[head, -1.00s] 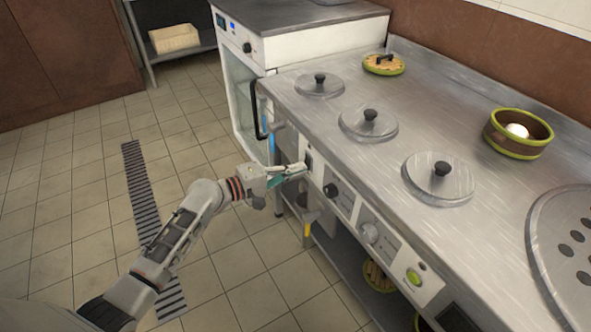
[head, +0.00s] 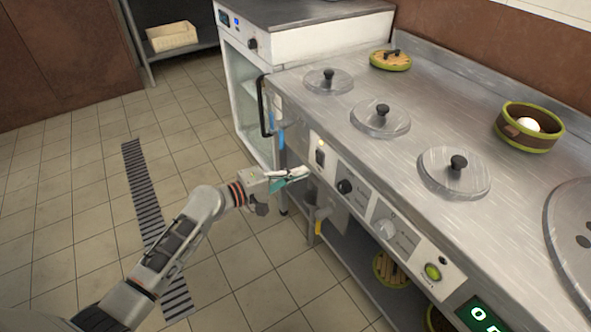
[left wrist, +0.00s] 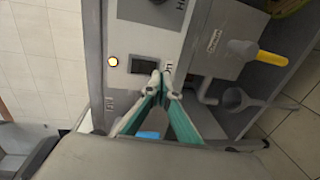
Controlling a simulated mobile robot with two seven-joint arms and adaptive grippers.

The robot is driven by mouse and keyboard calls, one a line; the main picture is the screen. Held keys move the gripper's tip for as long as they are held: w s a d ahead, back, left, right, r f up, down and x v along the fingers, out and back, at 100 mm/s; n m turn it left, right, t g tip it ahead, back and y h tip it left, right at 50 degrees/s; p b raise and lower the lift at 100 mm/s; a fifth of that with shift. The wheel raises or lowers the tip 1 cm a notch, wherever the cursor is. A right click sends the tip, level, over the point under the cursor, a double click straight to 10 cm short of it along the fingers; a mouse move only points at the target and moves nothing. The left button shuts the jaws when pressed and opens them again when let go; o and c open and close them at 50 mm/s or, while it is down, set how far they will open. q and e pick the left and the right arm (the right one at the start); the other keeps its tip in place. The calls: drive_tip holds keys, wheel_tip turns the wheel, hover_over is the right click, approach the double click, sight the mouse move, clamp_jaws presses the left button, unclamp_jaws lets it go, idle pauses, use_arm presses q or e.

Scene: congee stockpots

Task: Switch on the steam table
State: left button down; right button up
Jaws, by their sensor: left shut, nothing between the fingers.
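The steam table (head: 400,165) is the steel counter with several lidded wells, and its front control panel faces my left arm. A dark rocker switch (head: 320,157) sits at the panel's left end, with a small glowing lamp (head: 320,143) just above it. In the left wrist view, the switch (left wrist: 143,65) and the lit yellow lamp (left wrist: 112,61) lie just beyond the fingertips. My left gripper (head: 302,173) is shut and empty, its tips just in front of and below the switch; contact is not clear. The left gripper (left wrist: 165,85) also shows in the wrist view. My right gripper is out of view.
Along the panel are a black knob (head: 345,187), a grey knob (head: 384,229), a green button (head: 432,271) and a green-lit display (head: 482,313). A yellow-handled tap (head: 320,220) hangs below. A white cabinet (head: 290,50) stands behind. The tiled floor at left is open.

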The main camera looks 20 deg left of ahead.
use_arm(q)
drive_tip(key=s+a+f, duration=0.1)
drive_tip(key=s+a, duration=0.5)
drive_tip(key=s, duration=0.2)
drive_tip(key=shift+a+f, duration=0.15)
drive_tip(key=shift+a, duration=0.05)
drive_tip(key=shift+s, duration=0.1)
